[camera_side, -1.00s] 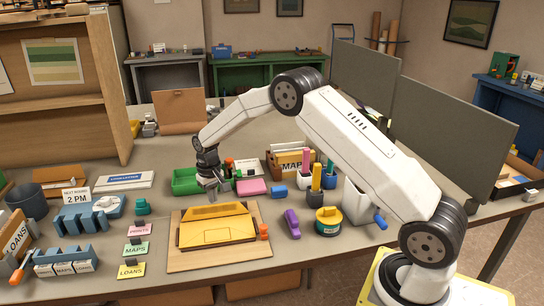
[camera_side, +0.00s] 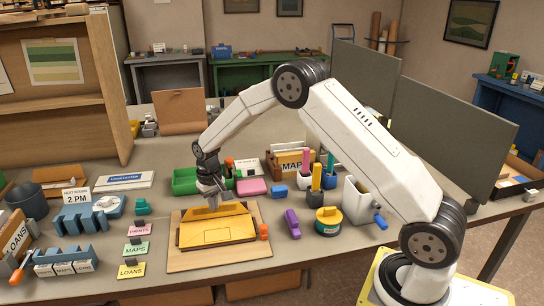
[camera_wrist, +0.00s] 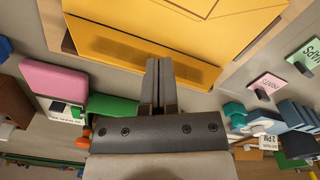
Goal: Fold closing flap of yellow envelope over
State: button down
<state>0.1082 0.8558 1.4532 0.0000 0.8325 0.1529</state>
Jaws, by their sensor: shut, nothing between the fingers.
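The yellow envelope (camera_side: 216,232) lies flat on a tan board on the table, and it fills the top of the wrist view (camera_wrist: 200,20). Its closing flap (camera_side: 232,210) is along the far edge, on the side by my gripper; it also shows in the wrist view (camera_wrist: 115,45). I cannot tell exactly how far the flap is tilted. My gripper (camera_side: 214,208) points down at that far edge, with its fingers shut and empty. In the wrist view the fingertips (camera_wrist: 158,63) overlap the flap's edge; whether they touch it is unclear.
A pink block (camera_side: 251,187) and a green tray (camera_side: 185,182) stand behind.

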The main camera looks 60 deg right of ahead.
jog(key=shift+s+a, duration=0.65)
jog(key=shift+r, duration=0.2)
dwell(0.8)
notch_tip(320, 180, up, 8)
jog(key=shift+f, duration=0.15)
dwell(0.8)
notch_tip(320, 180, up, 8)
dwell(0.9)
jog(key=shift+s+f, duration=0.1)
jog(key=shift+f, duration=0.05)
jog(key=s+a+f+n+t, duration=0.1)
jog(key=s+f, duration=0.3)
jog(key=s, duration=0.7)
jog(key=s+a+f+n+t, duration=0.1)
jog(key=s+a+f+n, duration=0.1)
jog(key=s, duration=1)
notch_tip(320, 180, down, 2)
jog(key=shift+a+f+t, duration=0.2)
jog(key=shift+a+t, duration=0.1)
jog(key=shift+a, duration=0.4)
